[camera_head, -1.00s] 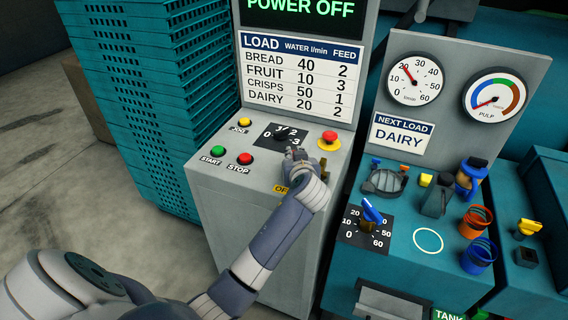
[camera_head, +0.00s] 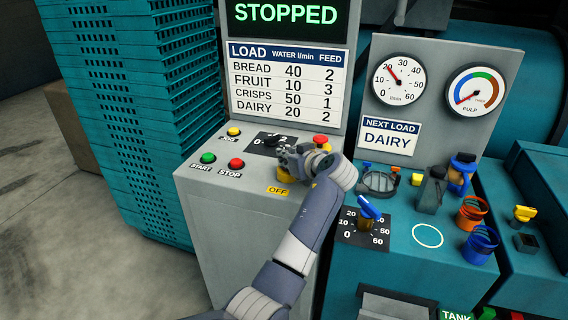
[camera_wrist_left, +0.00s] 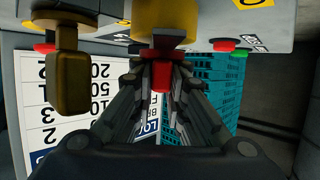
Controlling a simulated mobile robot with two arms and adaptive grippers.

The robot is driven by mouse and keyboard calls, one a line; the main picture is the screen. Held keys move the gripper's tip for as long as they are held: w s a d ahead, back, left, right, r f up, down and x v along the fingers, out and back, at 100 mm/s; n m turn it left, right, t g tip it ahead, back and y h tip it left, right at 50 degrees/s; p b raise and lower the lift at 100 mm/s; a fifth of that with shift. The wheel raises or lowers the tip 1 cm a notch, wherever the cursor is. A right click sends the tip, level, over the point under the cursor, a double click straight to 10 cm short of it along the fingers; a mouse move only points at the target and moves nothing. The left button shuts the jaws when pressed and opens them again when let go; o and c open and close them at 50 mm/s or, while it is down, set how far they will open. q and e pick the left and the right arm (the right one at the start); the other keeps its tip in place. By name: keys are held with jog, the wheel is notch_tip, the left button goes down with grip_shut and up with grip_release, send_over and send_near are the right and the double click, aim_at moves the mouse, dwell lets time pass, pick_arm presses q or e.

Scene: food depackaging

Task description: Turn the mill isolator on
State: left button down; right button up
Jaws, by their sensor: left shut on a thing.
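The mill isolator (camera_head: 284,176) is a yellow base with a red handle on the edge of the grey control cabinet, next to a yellow OFF label. In the head view my left gripper (camera_head: 287,156) is at it and hides most of it. In the left wrist view my gripper (camera_wrist_left: 161,88) is shut on the red handle (camera_wrist_left: 161,74), below the yellow base (camera_wrist_left: 160,22). The cabinet's display (camera_head: 286,14) reads STOPPED. My right gripper is not in view.
A brass block (camera_wrist_left: 67,85) hangs beside the isolator in the left wrist view. The cabinet top has a green START button (camera_head: 208,158), a red STOP button (camera_head: 236,164) and a red emergency button (camera_head: 320,140). Teal stacked crates (camera_head: 130,100) stand left.

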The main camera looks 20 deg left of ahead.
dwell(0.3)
pick_arm(q)
jog(key=c, duration=1.6)
grip_release()
notch_tip(320, 180, up, 10)
jog(key=shift+c, duration=0.5)
